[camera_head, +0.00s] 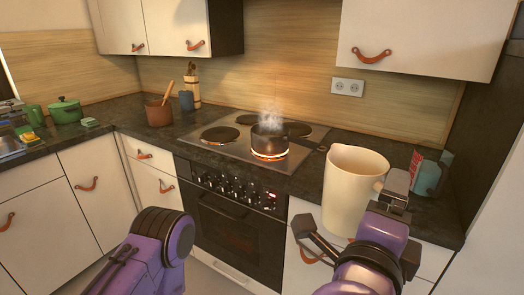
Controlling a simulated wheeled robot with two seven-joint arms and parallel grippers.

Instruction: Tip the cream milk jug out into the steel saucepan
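The cream milk jug (352,188) is upright at the right, close to me. Its base shows in front of the counter's front edge, so it is held clear of the worktop. My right gripper (352,212) has one finger on each side of the jug and appears shut on it; the exact contact is partly hidden. What is inside the jug and pan cannot be seen. Only my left arm shows at lower left; its gripper is out of view.
The hob (222,147) has other rings bare. A terracotta pot (159,113) and a blue cup (187,101) stand left of it. A green pot (65,111) is far left. A blue-grey mug (427,177) stands right of the jug. Wall cabinets (420,35) hang above.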

